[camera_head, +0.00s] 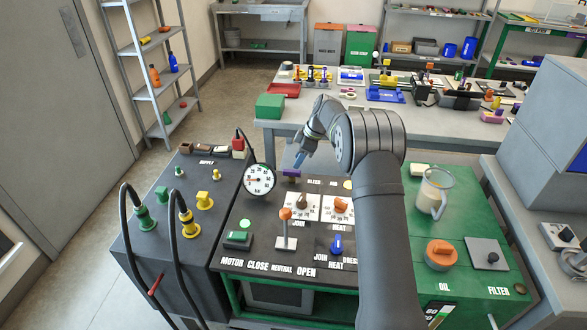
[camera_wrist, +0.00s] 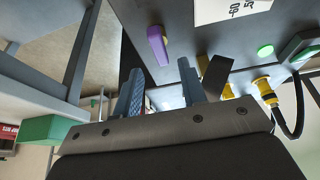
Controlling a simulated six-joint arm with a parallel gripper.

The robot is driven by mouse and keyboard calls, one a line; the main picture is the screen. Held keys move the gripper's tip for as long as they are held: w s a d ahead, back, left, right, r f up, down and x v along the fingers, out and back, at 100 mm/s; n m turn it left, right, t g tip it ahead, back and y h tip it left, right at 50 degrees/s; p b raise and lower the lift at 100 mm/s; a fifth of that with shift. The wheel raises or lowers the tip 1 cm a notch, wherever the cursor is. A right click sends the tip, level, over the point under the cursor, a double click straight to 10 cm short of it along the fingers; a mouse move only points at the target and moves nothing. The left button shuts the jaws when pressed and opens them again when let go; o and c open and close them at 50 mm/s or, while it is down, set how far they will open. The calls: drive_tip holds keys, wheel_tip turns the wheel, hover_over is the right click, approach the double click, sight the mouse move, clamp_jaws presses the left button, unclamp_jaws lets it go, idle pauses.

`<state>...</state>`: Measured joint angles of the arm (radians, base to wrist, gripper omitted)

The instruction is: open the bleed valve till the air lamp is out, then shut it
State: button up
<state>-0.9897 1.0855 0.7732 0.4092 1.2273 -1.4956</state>
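The bleed valve's purple lever (camera_head: 291,173) sits at the back edge of the dark panel, left of the "BLEED" lettering. In the wrist view the purple lever (camera_wrist: 158,45) stands ahead of the fingertips, apart from them. My gripper (camera_head: 299,160) hangs just above and behind the lever, its fingers pointing down. In the wrist view my gripper (camera_wrist: 158,80) has its fingers apart with nothing between them. A pale yellow-green round lamp (camera_head: 348,185) is right of the lettering, partly beside my arm; I cannot tell whether it is the air lamp or lit.
A pressure gauge (camera_head: 260,180) stands close to the left of the lever. Two dials, an orange-topped dial (camera_head: 341,205) among them, and an orange-knobbed lever (camera_head: 285,214) are in front. A workbench (camera_head: 285,112) with a green box (camera_head: 270,106) is behind. My arm hides the panel's right part.

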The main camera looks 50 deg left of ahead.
sight(292, 171)
drive_tip(key=x, duration=0.5)
drive_tip(key=shift+f, duration=0.25)
clamp_jaws()
